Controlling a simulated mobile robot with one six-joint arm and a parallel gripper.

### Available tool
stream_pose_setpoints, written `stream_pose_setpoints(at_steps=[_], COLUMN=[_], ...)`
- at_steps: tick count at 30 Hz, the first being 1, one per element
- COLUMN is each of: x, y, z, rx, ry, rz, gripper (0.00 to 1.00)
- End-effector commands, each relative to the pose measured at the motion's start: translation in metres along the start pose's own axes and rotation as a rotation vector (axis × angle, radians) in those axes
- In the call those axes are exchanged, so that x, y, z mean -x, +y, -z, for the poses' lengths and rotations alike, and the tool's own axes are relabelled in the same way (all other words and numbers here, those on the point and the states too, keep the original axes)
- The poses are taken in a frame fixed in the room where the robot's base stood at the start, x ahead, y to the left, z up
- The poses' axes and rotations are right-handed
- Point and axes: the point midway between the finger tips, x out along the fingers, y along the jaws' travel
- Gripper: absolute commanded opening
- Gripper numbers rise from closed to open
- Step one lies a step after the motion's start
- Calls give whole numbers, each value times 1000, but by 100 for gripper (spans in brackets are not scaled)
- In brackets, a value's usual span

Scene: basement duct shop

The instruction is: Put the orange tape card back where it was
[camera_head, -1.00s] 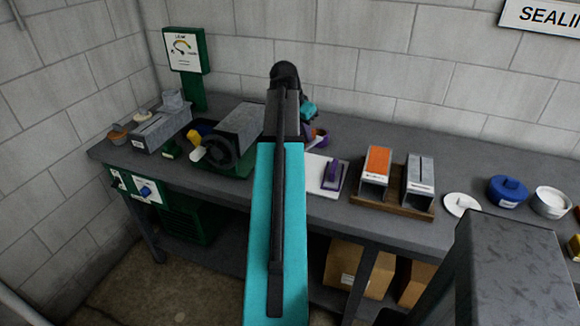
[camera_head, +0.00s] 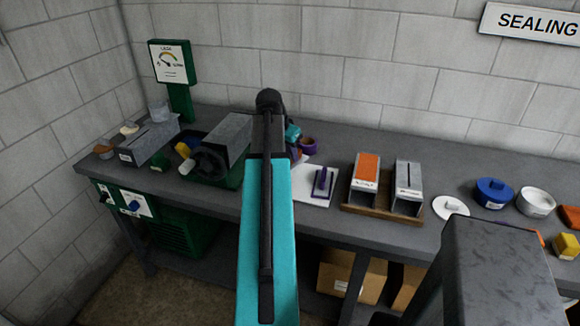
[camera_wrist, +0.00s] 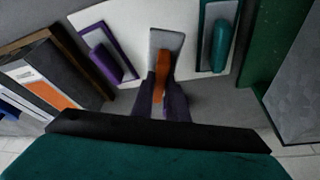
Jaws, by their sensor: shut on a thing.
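In the wrist view, my gripper (camera_wrist: 162,100) is shut on an orange handle-like piece (camera_wrist: 158,70), which I take to be the orange tape card. A grey plate (camera_wrist: 165,42) shows with it, over or on a white board (camera_wrist: 130,22); I cannot tell whether they touch. A purple-framed tool (camera_wrist: 106,54) lies to its left on the board and a teal-framed one (camera_wrist: 218,38) to its right. In the head view, my arm hides the gripper and the orange piece; the white board (camera_head: 301,190) and purple tool (camera_head: 322,182) show just right of it.
A wooden rack (camera_head: 380,209) with two metal duct pieces, one orange-topped (camera_head: 366,165), stands right of the board. A grey machine on a green base (camera_head: 228,180) is left of my arm. White lid (camera_head: 451,207), blue pot (camera_head: 494,192) and white bowl (camera_head: 535,202) are further right.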

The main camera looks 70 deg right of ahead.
Motion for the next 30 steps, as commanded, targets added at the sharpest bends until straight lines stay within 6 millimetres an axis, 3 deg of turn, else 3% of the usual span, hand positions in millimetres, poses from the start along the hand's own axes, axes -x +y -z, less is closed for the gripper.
stream_pose_setpoints(at_steps=[6, 20, 30], x=[-15, -18, -44], y=[0, -1, -1], z=[-6, -8, -20], rx=[1, 2, 3], ry=[0, 0, 0], rz=[0, 0, 0], gripper=[0, 0, 0])
